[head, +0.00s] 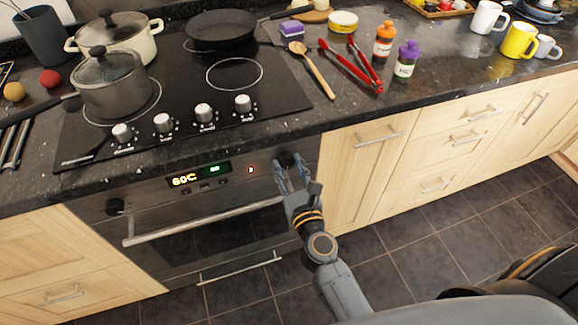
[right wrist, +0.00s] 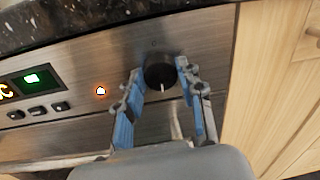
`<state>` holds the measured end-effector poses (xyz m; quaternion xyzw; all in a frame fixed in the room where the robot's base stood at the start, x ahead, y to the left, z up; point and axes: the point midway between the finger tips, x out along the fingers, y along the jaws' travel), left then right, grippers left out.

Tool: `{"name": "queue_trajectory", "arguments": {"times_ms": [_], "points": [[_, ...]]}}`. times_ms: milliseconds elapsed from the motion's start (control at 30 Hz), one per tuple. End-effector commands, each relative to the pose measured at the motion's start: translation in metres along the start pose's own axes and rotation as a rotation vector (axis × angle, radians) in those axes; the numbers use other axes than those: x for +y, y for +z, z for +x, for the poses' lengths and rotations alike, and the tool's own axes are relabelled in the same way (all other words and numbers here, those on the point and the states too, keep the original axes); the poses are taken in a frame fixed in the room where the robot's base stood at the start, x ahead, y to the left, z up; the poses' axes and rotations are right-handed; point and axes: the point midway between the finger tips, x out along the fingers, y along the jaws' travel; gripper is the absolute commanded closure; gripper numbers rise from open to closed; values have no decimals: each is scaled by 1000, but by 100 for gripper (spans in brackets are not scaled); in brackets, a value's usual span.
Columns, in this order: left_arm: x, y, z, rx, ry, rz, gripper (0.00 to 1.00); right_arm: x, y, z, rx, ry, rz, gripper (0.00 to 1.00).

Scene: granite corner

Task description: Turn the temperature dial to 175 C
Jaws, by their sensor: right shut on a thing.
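The oven's right dial (head: 287,158) is black and round, on the steel panel just under the worktop. In the right wrist view the dial (right wrist: 159,71) shows a pale mark near its lower edge. My right gripper (head: 288,173) has its blue-padded fingers on both sides of the dial, shut on it. The orange display (head: 184,180) seems to read 60 C; a green display (head: 214,169) sits beside it, too small to read. An orange indicator light (head: 250,169) glows left of the dial. My left gripper is out of view.
A second black knob (head: 114,207) is at the panel's left end. The oven handle (head: 205,220) runs below the panel. The worktop edge overhangs the dial. The hob (head: 180,90) above holds pots and a pan. Wooden cupboards (head: 362,170) adjoin on the right.

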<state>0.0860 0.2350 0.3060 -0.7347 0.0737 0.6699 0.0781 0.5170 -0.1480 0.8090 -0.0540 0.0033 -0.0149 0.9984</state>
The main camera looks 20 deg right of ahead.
Motion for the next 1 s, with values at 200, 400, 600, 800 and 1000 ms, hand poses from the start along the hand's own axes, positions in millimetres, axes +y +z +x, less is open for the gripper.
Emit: {"name": "queue_trajectory", "arguments": {"times_ms": [200, 400, 600, 800, 1000], "points": [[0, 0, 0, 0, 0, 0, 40, 1, -2, -1, 4, 1, -1, 39], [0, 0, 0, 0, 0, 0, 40, 0, -1, 0, 2, 1, -1, 39], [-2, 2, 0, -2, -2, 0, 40, 0, -1, -8, 2, 0, -3, 39], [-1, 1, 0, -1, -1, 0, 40, 1, -2, -46, 5, 4, -6, 39], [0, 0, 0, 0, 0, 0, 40, 1, -2, -88, 5, 4, -5, 39]]}}
